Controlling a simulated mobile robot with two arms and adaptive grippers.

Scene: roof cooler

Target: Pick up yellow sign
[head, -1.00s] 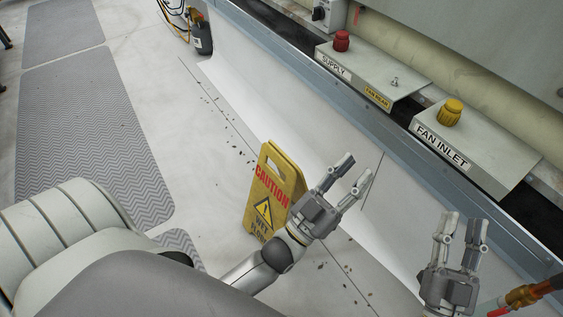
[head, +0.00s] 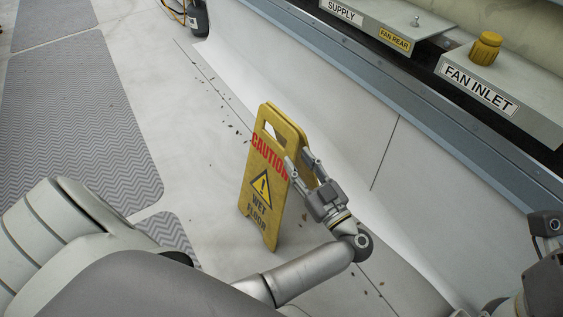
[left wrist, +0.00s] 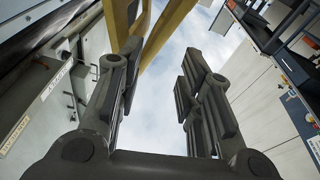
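The yellow caution sign (head: 262,195) stands upright on the floor in the middle of the head view, with a handle slot near its top. My left gripper (head: 300,162) is at its right side, with its fingertips overlapping the sign's upper right edge in the picture. I cannot tell if they touch it. In the left wrist view the two fingers (left wrist: 160,72) are spread apart with nothing between them but sky. Yellow parts of the sign (left wrist: 168,30) show beyond the left finger there. Part of my right arm shows at the lower right edge of the head view; its fingers are out of frame.
A grey wall with a metal ledge (head: 400,100) runs along the right of the sign. A FAN INLET box (head: 500,85) with a yellow knob is above it. Ridged grey mats (head: 80,130) lie on the floor at left. Small debris is scattered near the sign.

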